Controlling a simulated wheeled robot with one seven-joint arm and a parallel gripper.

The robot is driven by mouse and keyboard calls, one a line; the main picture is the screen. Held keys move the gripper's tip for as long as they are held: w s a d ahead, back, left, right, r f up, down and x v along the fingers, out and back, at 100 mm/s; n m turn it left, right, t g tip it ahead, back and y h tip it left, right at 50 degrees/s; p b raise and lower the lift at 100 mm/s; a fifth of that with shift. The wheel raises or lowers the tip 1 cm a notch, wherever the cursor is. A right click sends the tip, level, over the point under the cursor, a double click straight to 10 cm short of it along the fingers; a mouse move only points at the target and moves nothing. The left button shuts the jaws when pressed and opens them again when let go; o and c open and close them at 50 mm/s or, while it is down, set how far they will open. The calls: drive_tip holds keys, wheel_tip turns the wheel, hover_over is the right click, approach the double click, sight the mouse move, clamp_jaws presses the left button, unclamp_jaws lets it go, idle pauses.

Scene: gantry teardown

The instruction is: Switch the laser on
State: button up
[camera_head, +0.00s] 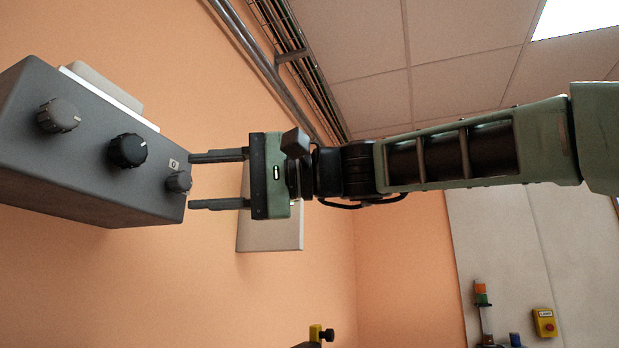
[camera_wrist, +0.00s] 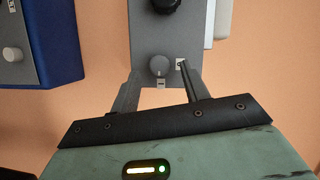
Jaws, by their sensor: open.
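A dark grey control box (camera_head: 85,150) is at the left in the head view, with several round knobs on its face. The nearest is a small grey knob (camera_head: 178,181) with a light mark, at the end closest to my gripper. My gripper (camera_head: 191,181) is open, its fingers pointing at this end of the box. In the wrist view the small knob (camera_wrist: 159,66) lies between the fingertips of my gripper (camera_wrist: 159,72), with a gap on each side. No contact is visible. I cannot tell which control belongs to the laser.
A blue box (camera_wrist: 60,50) with a pale knob (camera_wrist: 12,54) stands left of the grey box. A pale wall panel (camera_head: 270,235) is behind my gripper. Metal pipes (camera_head: 262,60) run above. A red button on a yellow box (camera_head: 545,323) is at lower right.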

drive_tip(key=d+r+b, duration=0.1)
drive_tip(key=d+b, duration=0.1)
drive_tip(key=d, duration=1.3)
drive_tip(key=shift+d+r+b, duration=0.15)
drive_tip(key=shift+d+b, duration=0.15)
drive_tip(key=shift+b, duration=0.1)
